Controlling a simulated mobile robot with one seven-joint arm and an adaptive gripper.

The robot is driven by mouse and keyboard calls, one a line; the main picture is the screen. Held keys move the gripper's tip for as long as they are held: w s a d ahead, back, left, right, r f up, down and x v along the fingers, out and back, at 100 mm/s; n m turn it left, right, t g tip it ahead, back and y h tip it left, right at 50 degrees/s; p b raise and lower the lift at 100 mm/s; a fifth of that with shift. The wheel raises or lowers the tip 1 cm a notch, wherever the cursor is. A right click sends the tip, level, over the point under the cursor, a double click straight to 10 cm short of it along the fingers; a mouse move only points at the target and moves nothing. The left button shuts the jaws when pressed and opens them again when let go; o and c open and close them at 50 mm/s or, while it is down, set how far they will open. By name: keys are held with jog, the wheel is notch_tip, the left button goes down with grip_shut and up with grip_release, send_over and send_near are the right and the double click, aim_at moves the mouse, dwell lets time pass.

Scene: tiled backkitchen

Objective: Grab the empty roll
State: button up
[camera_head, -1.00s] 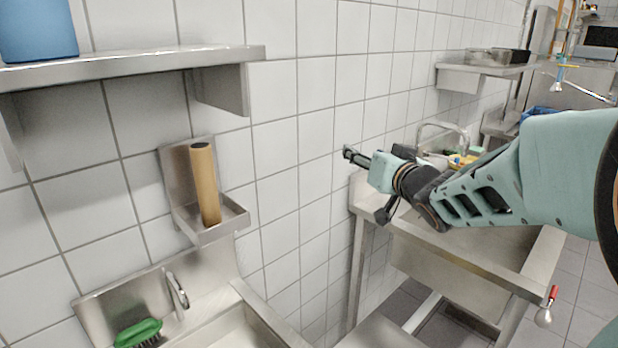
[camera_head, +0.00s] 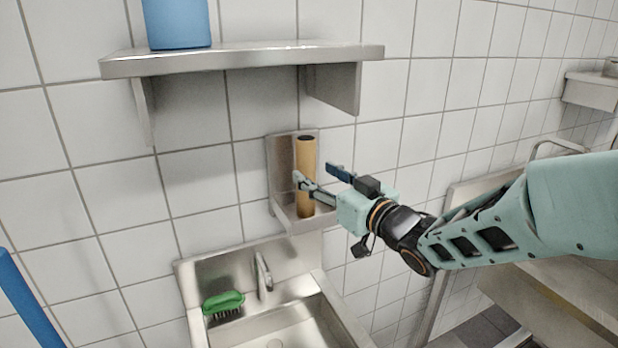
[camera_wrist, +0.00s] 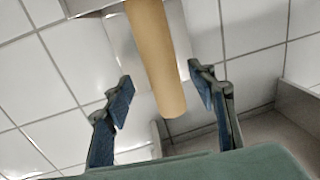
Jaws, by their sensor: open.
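The empty roll (camera_head: 305,160) is a tan cardboard tube standing upright in a small metal wall holder (camera_head: 282,160). In the wrist view the roll (camera_wrist: 158,60) runs down from the top edge, and its end lies between the two fingers. In the wrist view the open gripper (camera_wrist: 157,95) has a blue-padded finger on each side, with visible gaps to the roll.
A metal shelf (camera_head: 240,60) with a blue container (camera_head: 178,22) is above the holder. Below are a sink (camera_head: 285,325), a tap (camera_head: 263,275) and a green brush (camera_head: 223,303). A metal counter is at the right. The tiled wall is close behind the holder.

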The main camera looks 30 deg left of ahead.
aim_at(312, 170)
jog(key=p+x, duration=0.1)
jog(key=x, duration=0.4)
jog(key=shift+s+r, duration=0.15)
jog(key=shift+s, duration=0.05)
jog(key=shift+c, duration=0.7)
jog(key=c, duration=1.1)
